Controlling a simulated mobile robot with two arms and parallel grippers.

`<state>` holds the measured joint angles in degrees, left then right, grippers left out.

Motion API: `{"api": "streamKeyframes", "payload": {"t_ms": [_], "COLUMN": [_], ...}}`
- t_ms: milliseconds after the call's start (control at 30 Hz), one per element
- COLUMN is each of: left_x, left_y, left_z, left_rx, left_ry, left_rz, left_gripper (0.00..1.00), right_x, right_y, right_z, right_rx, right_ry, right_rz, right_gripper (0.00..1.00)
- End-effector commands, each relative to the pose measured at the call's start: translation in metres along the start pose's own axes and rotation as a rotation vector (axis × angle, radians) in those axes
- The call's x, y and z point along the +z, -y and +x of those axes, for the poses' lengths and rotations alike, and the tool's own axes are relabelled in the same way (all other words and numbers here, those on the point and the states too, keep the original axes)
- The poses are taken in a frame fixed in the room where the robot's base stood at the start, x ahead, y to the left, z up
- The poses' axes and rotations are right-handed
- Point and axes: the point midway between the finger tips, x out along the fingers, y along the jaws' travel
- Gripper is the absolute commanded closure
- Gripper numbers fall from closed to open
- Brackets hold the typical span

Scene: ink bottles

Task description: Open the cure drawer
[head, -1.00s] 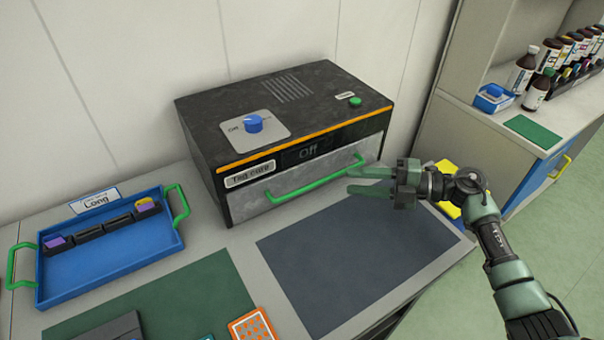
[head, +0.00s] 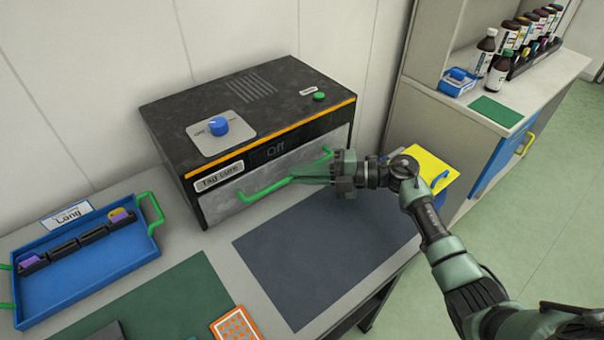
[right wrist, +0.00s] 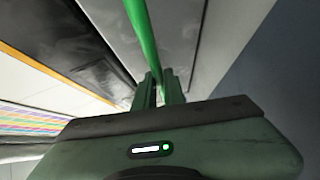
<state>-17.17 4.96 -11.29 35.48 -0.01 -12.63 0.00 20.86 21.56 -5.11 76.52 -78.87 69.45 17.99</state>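The tag cure box (head: 225,112) is black with an orange stripe, and its display reads "Off". Its grey drawer front (head: 262,174) sits flush with the box, so the drawer looks closed. A green bar handle (head: 262,191) runs across the front and shows in the right wrist view (right wrist: 143,38). My right gripper (head: 300,173) is at the right half of the handle. In the right wrist view, its fingers (right wrist: 160,88) are close together with the handle between them. My left gripper is not in view.
A dark mat (head: 320,250) lies clear in front of the drawer. A blue tray (head: 85,270) with green handles and a "Long" label is at the left. An orange dotted card (head: 236,325) lies near the front. A yellow pad (head: 425,165) is behind my right arm.

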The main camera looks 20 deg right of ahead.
Motion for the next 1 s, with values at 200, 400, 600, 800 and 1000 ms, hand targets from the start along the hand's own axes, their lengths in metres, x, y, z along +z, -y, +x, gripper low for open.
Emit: {"api": "streamKeyframes", "payload": {"t_ms": [200, 400, 600, 800, 1000], "left_x": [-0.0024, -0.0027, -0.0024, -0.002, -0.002], "left_y": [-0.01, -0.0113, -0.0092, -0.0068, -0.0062], "left_z": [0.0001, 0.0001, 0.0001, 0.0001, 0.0], "left_rx": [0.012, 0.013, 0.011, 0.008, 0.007], "left_ry": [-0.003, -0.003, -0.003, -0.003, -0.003], "left_rz": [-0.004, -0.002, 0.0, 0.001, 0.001], "left_gripper": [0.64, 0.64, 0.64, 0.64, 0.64], "right_x": [-0.0001, -0.0001, -0.0002, -0.0002, -0.0002], "right_y": [0.0006, 0.0007, 0.0008, 0.0009, 0.001], "right_z": [-0.0001, -0.0002, -0.0002, -0.0002, -0.0003], "right_rx": [-0.001, -0.001, -0.001, -0.002, -0.002], "right_ry": [0.0, 0.0, 0.0, 0.0, 0.0], "right_rz": [0.0, 0.0, 0.0, 0.001, 0.001], "right_gripper": [1.0, 1.0, 1.0, 1.0, 1.0]}}
